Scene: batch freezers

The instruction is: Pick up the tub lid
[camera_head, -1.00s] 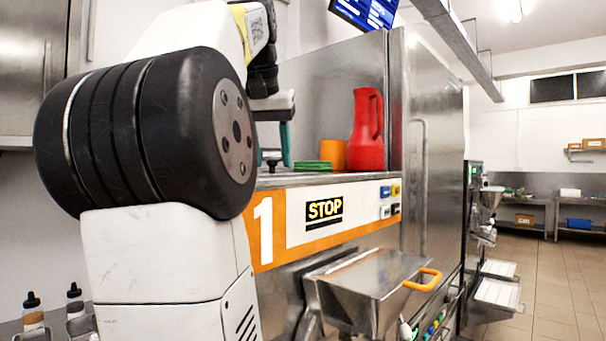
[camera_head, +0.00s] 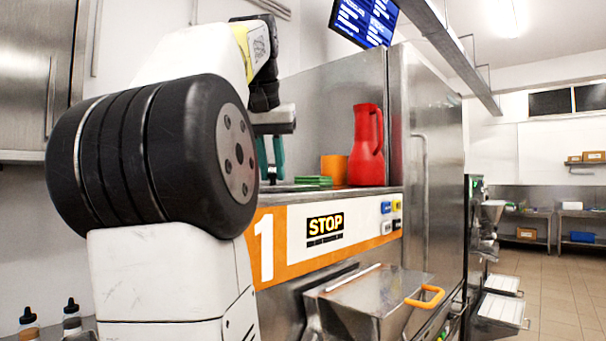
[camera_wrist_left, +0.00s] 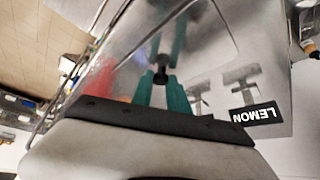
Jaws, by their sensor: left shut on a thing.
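My left gripper (camera_head: 270,158) is at the top of the machine, partly behind my own arm in the head view. In the left wrist view its two teal fingers (camera_wrist_left: 164,92) are shut on a small black knob, the handle of the tub lid (camera_wrist_left: 161,76). The lid appears to be a shiny metal plate under the knob that mirrors the fingers; its outline is hard to tell. In the head view the knob shows only as a dark spot below the fingertips. I cannot tell whether the lid rests or is raised. My right gripper is not in view.
A green flat stack (camera_head: 314,181), an orange cup (camera_head: 334,168) and a red jug (camera_head: 367,146) stand on the machine top, right of the gripper. A steel hopper (camera_head: 362,302) juts out in front.

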